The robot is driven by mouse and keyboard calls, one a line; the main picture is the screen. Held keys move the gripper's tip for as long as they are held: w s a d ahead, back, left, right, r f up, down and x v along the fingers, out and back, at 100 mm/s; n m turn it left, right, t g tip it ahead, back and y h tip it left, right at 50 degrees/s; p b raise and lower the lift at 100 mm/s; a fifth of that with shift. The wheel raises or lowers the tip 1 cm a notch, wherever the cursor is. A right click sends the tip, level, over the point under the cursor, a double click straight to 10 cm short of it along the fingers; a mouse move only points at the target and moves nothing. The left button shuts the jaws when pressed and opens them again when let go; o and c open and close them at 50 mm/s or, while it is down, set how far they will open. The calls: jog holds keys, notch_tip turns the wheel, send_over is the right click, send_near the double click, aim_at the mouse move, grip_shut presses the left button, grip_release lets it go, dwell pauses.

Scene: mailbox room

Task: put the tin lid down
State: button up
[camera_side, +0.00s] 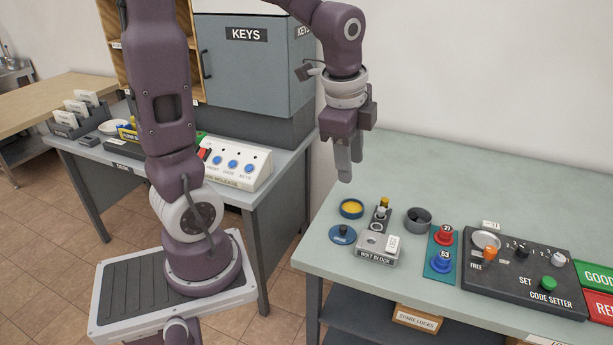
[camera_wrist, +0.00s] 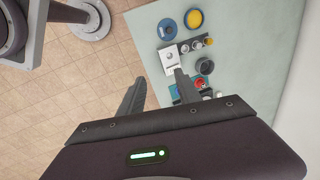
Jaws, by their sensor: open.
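The tin lid (camera_side: 342,235) is a flat blue disc with a dark knob. It lies on the green table top near its left front edge, and it also shows in the wrist view (camera_wrist: 167,30). The open tin (camera_side: 351,208), blue with a yellow inside, stands just behind the lid; it shows beside the lid in the wrist view (camera_wrist: 194,18). My gripper (camera_side: 349,165) hangs above the table, fingers down, above and apart from the tin and lid. In the wrist view its fingers (camera_wrist: 158,93) are spread with nothing between them.
Right of the lid stands a grey block (camera_side: 377,250) with small pegs behind it. A dark round cup (camera_side: 418,219), a blue plate with red and blue knobs (camera_side: 441,252), and a black code setter panel (camera_side: 520,275) follow. The table's back (camera_side: 470,175) is clear.

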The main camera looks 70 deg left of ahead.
jog(key=s+d+r+n+t, duration=0.1)
jog(key=s+d+r+n, duration=0.1)
jog(key=s+d+n, duration=0.2)
jog(key=s+d+r+n+t+h, duration=0.1)
jog(key=s+d+r+n+t, duration=0.1)
jog(key=s+n, duration=0.4)
jog(key=s+d+r, duration=0.1)
jog(key=s+d, duration=0.1)
jog(key=s, duration=0.2)
jog(key=shift+d, duration=0.15)
